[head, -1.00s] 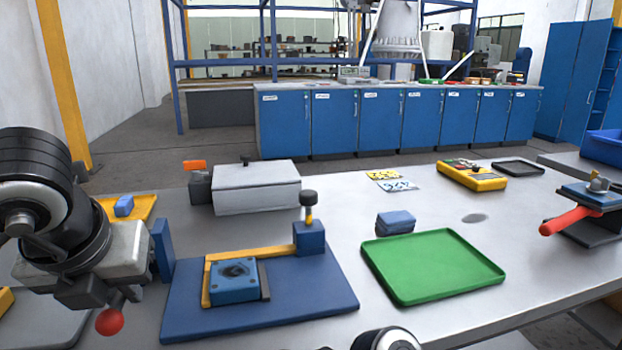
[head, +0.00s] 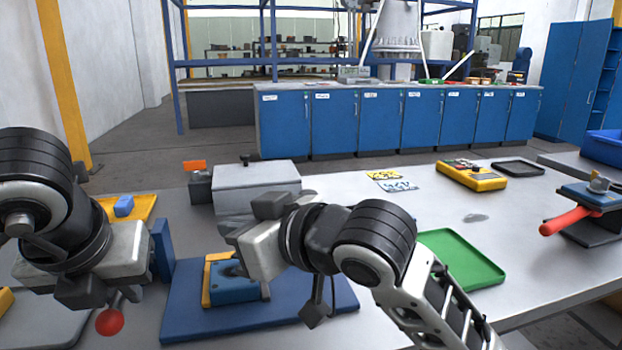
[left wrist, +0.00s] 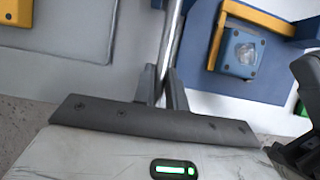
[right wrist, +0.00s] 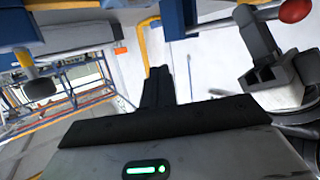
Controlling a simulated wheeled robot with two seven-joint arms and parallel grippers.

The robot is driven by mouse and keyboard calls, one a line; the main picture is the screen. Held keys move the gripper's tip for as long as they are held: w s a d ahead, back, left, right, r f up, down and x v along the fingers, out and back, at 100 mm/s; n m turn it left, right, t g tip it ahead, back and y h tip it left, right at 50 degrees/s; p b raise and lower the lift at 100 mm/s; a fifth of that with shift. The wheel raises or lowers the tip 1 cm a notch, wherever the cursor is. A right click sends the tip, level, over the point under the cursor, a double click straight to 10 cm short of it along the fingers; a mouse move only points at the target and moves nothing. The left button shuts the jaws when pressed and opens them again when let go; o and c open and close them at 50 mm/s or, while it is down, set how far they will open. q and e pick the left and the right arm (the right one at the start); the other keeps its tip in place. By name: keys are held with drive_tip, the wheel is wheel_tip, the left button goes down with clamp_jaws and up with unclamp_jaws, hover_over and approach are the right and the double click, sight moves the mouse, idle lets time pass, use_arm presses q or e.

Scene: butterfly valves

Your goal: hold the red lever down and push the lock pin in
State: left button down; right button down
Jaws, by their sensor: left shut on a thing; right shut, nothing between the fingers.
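The red lever shows its red ball knob (head: 109,322) at the lower left of the head view. Its metal rod (left wrist: 172,40) runs between my left gripper's fingers in the left wrist view. My left gripper (left wrist: 165,88) is shut on that rod; the knob also shows in the right wrist view (right wrist: 295,10). The lock pin's black head (right wrist: 38,85) is at the left of the right wrist view, apart from my right gripper. In the head view my right arm hides the pin. My right gripper (right wrist: 157,82) is shut and empty, over the fixture's blue base plate (head: 185,320).
A blue block (head: 232,290) with a yellow rail sits on the base plate, partly covered by my right arm. A grey box (head: 257,175) stands behind. A green tray (head: 465,258) lies to the right. Another valve with a red handle (head: 570,220) is at far right.

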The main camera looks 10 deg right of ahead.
use_arm(q)
drive_tip(key=shift+s+f, duration=0.1)
drive_tip(key=shift+f, duration=0.05)
use_arm(e)
drive_tip(key=w+d+r+m+g+h, duration=0.1)
drive_tip(key=d+r+m+g+h, duration=0.2)
drive_tip(key=d+r+m+h, duration=0.75)
drive_tip(key=shift+w+d+f+n+y, duration=0.2)
drive_tip(key=shift+w+f+n, duration=0.15)
drive_tip(key=shift+w+f, duration=0.95)
drive_tip(key=shift+w+d+f+n+y, duration=0.15)
drive_tip(key=shift+w+f+n, duration=0.2)
drive_tip(key=shift+w+f, duration=1)
drive_tip(key=shift+w+d+f+n+y, duration=0.2)
drive_tip(key=shift+w+f+n, duration=0.15)
drive_tip(key=shift+w+f, duration=0.95)
drive_tip(key=shift+s+f, duration=0.2)
drive_tip(key=shift+s, duration=0.1)
